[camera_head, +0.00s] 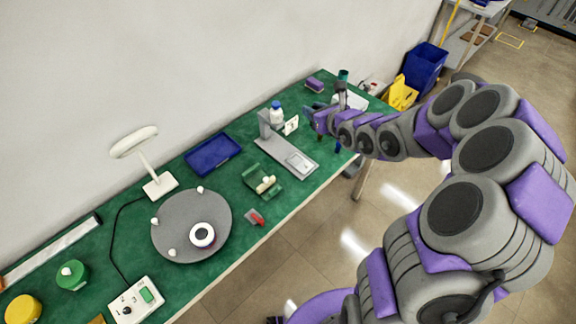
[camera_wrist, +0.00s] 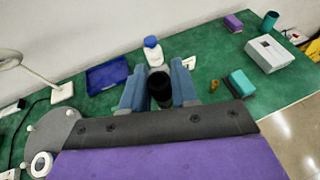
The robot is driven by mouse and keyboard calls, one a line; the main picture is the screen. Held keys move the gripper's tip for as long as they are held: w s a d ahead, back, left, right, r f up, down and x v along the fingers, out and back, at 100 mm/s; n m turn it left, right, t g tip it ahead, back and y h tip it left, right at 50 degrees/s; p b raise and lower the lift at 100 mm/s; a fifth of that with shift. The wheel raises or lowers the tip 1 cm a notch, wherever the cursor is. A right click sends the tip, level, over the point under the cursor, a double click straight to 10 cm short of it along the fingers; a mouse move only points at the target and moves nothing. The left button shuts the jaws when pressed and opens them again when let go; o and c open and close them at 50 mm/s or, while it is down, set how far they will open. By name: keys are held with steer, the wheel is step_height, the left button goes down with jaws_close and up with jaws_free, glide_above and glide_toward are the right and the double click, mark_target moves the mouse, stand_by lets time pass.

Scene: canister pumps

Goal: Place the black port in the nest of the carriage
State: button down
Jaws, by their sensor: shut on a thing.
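My gripper (camera_wrist: 158,98) is shut on the black port (camera_wrist: 160,80), a dark cylinder held between its two blue fingers in the wrist view. In the head view my gripper (camera_head: 318,119) is over the far part of the green bench, close to the grey fixture; the port cannot be made out there. The grey fixture (camera_head: 275,144) has an upright post at its far end and a long flat base with a pale square plate (camera_head: 299,163). This may be the carriage; its nest is too small to tell. My gripper hides most of this fixture in the wrist view.
A white bottle with a blue cap (camera_head: 277,113) stands close behind the fixture, with a white card (camera_head: 291,125) beside it. A green cradle (camera_head: 258,189), blue tray (camera_head: 213,154) and grey turntable (camera_head: 182,228) lie left. A grey box (camera_wrist: 269,53) stands right.

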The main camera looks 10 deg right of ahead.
steer(key=s+d+f+y, duration=0.1)
steer(key=s+d+f, duration=0.1)
steer(key=f, duration=0.6)
steer(key=s+d+f, duration=0.2)
steer(key=d+f, duration=0.1)
steer(key=f, duration=0.4)
steer(key=n+b, duration=0.1)
steer(key=b, duration=0.2)
glide_above(295, 159)
steer(key=s, duration=0.2)
steer(key=f, duration=0.7)
steer(key=shift+d+f, duration=0.1)
steer(key=shift+d, duration=0.25)
steer(key=shift+w+a, duration=0.15)
steer(key=shift+w, duration=0.2)
steer(key=shift+w+b, duration=0.3)
steer(key=shift+w, duration=0.1)
steer(key=shift+w+d+f, duration=0.15)
steer(key=shift+d+f, duration=0.05)
steer(key=shift+f, duration=0.1)
step_height(295, 159, down, 3)
steer(key=shift+r+b, duration=0.1)
steer(key=shift+b, duration=0.5)
steer(key=shift+a+f, duration=0.1)
steer(key=shift+f, duration=0.1)
steer(key=shift+a+r, duration=0.1)
steer(key=shift+a, duration=0.15)
